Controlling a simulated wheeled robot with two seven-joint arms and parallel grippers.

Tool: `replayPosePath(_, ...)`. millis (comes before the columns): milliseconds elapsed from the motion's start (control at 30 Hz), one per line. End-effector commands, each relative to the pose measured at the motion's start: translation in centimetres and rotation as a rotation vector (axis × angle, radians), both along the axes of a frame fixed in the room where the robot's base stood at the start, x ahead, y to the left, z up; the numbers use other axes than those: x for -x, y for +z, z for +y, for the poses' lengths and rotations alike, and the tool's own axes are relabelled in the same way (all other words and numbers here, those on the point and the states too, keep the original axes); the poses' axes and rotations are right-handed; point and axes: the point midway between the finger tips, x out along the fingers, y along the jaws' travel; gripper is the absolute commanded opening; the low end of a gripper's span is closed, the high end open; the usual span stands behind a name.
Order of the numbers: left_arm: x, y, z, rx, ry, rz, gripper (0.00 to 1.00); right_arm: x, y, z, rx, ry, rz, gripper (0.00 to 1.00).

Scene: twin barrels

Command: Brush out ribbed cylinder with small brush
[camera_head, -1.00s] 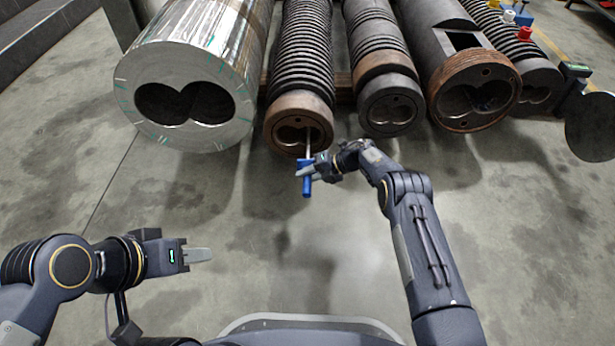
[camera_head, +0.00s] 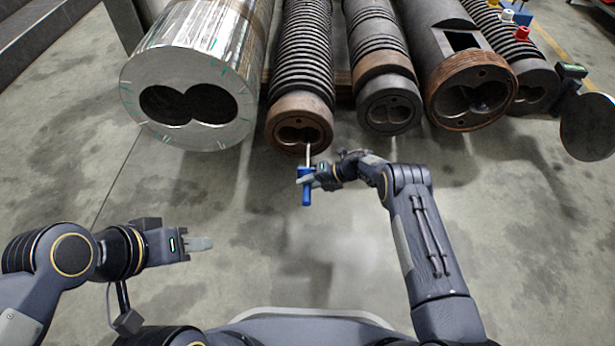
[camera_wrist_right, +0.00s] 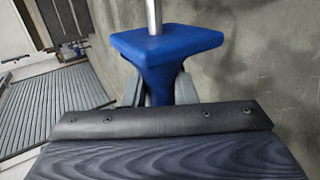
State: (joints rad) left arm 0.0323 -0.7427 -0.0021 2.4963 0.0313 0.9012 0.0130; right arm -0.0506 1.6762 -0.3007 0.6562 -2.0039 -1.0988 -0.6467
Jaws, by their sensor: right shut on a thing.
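The ribbed cylinder (camera_head: 302,60) lies with its brown end collar (camera_head: 300,104) facing me; a figure-eight bore shows in that end. My right gripper (camera_head: 312,178) is shut on the blue handle of the small brush (camera_head: 306,193), in front of and below this end. The brush's thin metal rod points at the cylinder, and its visible tip overlaps the lower part of the end face. I cannot make out bristles. The right wrist view shows the blue handle (camera_wrist_right: 165,45) between the fingers, with the rod rising from it. My left gripper (camera_head: 200,243) hangs over bare floor, apart from everything; its finger gap is not visible.
A shiny metal barrel (camera_head: 195,75) lies to the left. Another dark ribbed cylinder (camera_head: 385,85) and a large brown-ended barrel (camera_head: 470,90) lie to the right. A dark round disc (camera_head: 588,127) stands at far right. The floor in front is clear.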

Motion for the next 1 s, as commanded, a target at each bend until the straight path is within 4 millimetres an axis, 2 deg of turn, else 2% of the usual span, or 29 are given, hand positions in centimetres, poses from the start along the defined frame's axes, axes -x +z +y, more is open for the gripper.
replayPosePath(100,0.0,0.7,0.0,0.0,0.0,0.0,0.36,0.4,0.2,0.0,-0.001,0.0,-0.001,0.02)
replayPosePath(567,0.0,1.2,0.0,0.0,0.0,0.0,0.36,0.8,0.2,0.0,-0.001,0.0,0.0,0.02)
replayPosePath(1000,0.0,3.8,0.0,0.0,0.0,0.0,0.36,3.4,0.3,0.0,-0.002,0.001,0.001,0.02)
